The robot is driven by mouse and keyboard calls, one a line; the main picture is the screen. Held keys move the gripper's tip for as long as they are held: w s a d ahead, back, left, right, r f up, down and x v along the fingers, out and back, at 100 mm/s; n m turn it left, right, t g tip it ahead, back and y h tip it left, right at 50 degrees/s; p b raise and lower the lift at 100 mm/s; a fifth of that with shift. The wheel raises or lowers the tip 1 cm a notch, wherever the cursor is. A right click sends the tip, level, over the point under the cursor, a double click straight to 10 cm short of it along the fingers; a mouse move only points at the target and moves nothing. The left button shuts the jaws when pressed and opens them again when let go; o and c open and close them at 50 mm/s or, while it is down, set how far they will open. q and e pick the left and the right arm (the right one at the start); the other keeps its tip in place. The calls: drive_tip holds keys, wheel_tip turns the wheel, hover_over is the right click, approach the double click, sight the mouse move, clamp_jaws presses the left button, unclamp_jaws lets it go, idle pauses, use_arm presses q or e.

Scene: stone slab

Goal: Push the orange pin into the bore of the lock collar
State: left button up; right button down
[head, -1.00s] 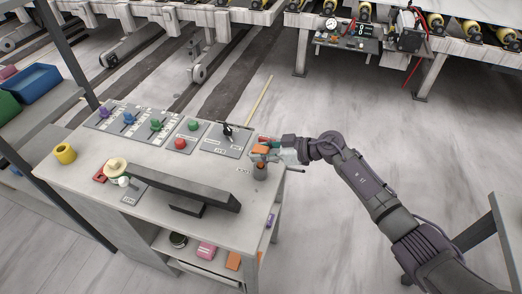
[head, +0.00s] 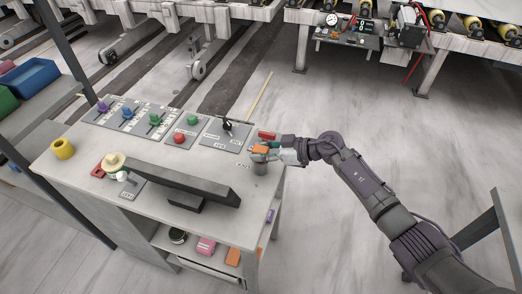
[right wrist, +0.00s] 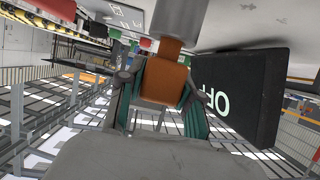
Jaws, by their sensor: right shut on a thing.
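My right gripper (head: 268,152) is shut on the orange pin (head: 260,149) at the right edge of the bench. The grey lock collar (head: 260,168) stands upright directly below the pin in the head view. In the right wrist view, the pin's wide orange body (right wrist: 165,82) sits between the green-padded fingers (right wrist: 160,105). Its narrower orange end (right wrist: 172,47) meets the grey collar (right wrist: 180,18). How far that end sits inside the bore is hidden. My left gripper is not in view.
The bench (head: 85,175) carries a dark bar (head: 165,183), a yellow ring (head: 63,149) and panels with coloured knobs (head: 192,121). A red piece (head: 267,135) lies just behind the gripper. A dark block with white lettering (right wrist: 240,95) is close beside the fingers in the wrist view.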

drive_tip(key=shift+f+b, duration=0.45)
drive_tip(key=shift+f, duration=0.4)
drive_tip(key=c, duration=0.7)
unclamp_jaws()
drive_tip(key=v, duration=1.2)
